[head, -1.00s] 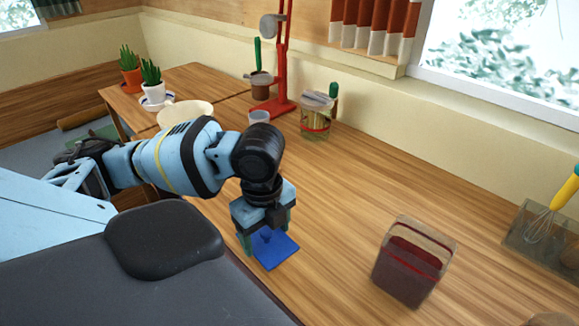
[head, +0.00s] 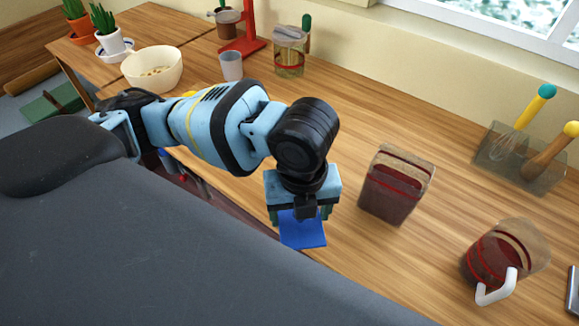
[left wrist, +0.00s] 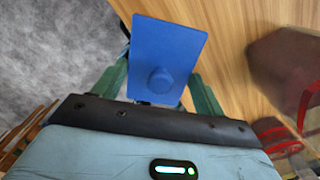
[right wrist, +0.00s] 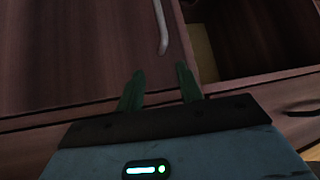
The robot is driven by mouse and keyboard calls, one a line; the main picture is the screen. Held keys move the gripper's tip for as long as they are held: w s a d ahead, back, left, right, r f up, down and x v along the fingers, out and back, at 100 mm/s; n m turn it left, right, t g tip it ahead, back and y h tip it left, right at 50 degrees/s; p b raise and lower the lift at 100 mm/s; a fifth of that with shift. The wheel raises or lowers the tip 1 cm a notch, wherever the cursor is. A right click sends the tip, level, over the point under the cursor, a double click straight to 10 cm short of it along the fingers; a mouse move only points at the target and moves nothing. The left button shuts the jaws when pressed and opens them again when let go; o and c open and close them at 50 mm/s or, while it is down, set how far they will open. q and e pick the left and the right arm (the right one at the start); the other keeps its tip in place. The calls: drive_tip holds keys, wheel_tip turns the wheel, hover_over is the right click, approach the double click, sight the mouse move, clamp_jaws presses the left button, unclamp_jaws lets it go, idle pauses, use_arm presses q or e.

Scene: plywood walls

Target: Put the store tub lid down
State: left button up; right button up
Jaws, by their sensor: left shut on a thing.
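The blue square lid (head: 303,233) with a small knob hangs from my left gripper (head: 300,212), at the table's front edge. In the left wrist view the lid (left wrist: 165,45) lies across the fingers, its knob between them; the gripper is shut on it. A clear rectangular tub (head: 392,190) with dark red contents and a red band stands on the table to the right of the gripper, apart from the lid. My right gripper (right wrist: 160,75) shows only in its wrist view, fingers apart and empty, in front of dark wooden furniture.
A clear jug (head: 497,258) with a white handle stands at the right. A clear utensil holder (head: 515,160) is at the back right. A bowl (head: 152,70), cup (head: 231,66) and jar (head: 289,52) stand further left.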

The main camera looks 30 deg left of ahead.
use_arm(q)
drive_tip(key=w+a, duration=0.3)
drive_tip(key=w, duration=0.1)
drive_tip(key=w+a+f, duration=0.1)
drive_tip(key=w+a, duration=0.1)
drive_tip(key=w, duration=0.3)
drive_tip(key=w+a+b, duration=0.1)
drive_tip(key=w+a, duration=0.2)
drive_tip(key=w, duration=0.1)
drive_tip(key=shift+w+a+f, duration=0.25)
drive_tip(key=shift+a+f, duration=0.05)
drive_tip(key=shift+a, duration=0.05)
drive_tip(key=shift+f, duration=1.7)
drive_tip(key=shift+f, duration=0.1)
drive_tip(key=o, duration=0.9)
drive_tip(key=shift+o, duration=0.2)
wheel_tip(320, 180, up, 12)
drive_tip(key=shift+p, duration=0.4)
drive_tip(key=shift+s, duration=0.15)
